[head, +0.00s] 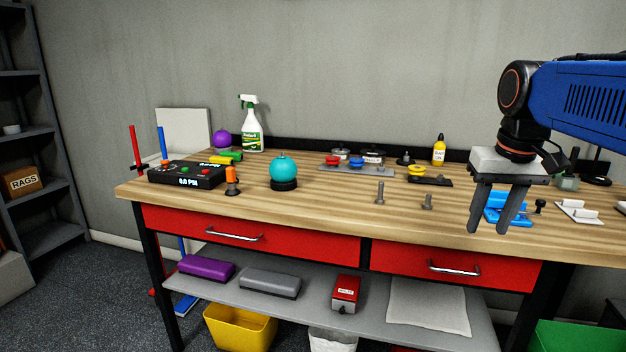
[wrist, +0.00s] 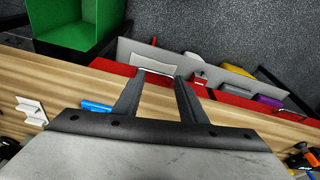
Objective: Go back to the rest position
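My gripper (head: 489,228) hangs from the blue arm at the right of the head view, fingers pointing down. It is in front of the right part of the wooden workbench (head: 330,205), and seems to be above or just off its front edge. The fingers are apart with nothing between them. In the wrist view my gripper (wrist: 161,76) also shows two spread, empty fingers, with the bench edge and red drawer front beyond. A blue object (head: 493,208) on the bench is partly hidden behind the fingers.
On the bench are a teal ball (head: 283,167), spray bottle (head: 251,130), black control box (head: 187,174), two upright bolts (head: 380,193), a yellow bottle (head: 439,150) and white handled plates (head: 578,211). A green bin (head: 570,338) stands at lower right. The front middle of the bench is mostly clear.

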